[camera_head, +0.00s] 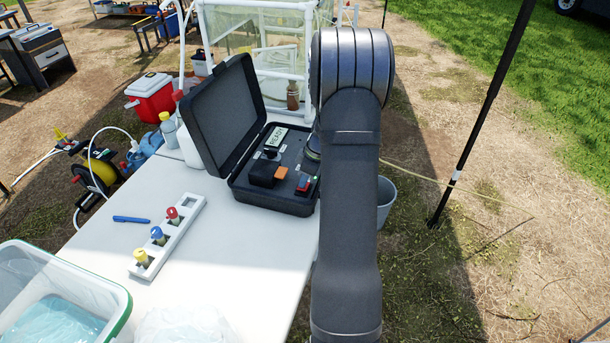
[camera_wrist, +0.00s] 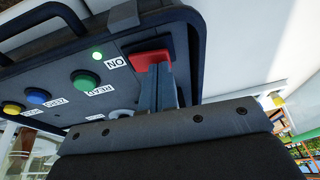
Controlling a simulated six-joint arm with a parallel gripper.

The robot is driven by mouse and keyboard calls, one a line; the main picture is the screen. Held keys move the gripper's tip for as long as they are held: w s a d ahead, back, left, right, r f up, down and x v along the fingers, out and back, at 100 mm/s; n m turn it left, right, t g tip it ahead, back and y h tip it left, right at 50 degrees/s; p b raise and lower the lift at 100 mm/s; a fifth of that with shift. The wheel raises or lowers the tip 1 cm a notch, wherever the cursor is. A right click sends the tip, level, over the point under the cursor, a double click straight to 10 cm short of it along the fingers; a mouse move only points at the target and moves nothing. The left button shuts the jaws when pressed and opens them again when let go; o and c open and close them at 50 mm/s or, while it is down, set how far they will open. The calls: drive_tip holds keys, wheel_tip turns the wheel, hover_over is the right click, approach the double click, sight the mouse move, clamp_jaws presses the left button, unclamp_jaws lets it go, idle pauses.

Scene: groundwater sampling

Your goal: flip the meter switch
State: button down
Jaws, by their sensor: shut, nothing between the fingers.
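The meter is a black case (camera_head: 275,199) standing open on the white table, its lid raised to the left. Its panel carries a lit display (camera_head: 277,137) that seems to read READY. A red switch (camera_head: 304,183) sits at the near right of the panel; it also shows in the wrist view (camera_wrist: 147,57), beside an ON label and a lit green lamp (camera_wrist: 97,54). My gripper (camera_wrist: 158,72) is shut and empty. Its fingertips are at the red switch, seemingly touching it. In the head view my arm hides the gripper.
Green (camera_wrist: 86,80), blue (camera_wrist: 38,96) and yellow (camera_wrist: 12,108) buttons line the panel. A white rack (camera_head: 170,237) with capped vials, a blue pen (camera_head: 131,219) and a clear tub (camera_head: 122,318) are on the table's left. A grey bucket (camera_head: 386,196) stands off its right edge.

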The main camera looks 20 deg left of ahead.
drive_tip(key=shift+s+f+t, duration=0.3)
drive_tip(key=shift+f+t, duration=0.15)
drive_tip(key=shift+t, duration=0.15)
drive_tip(key=shift+w, duration=0.1)
drive_tip(key=shift+w, duration=0.7)
drive_tip(key=shift+r, duration=0.1)
drive_tip(key=shift+w+r, duration=0.1)
drive_tip(key=shift+r, duration=0.15)
drive_tip(key=s+a+v, duration=0.1)
drive_tip(key=v, duration=1.2)
drive_tip(key=shift+r, duration=0.4)
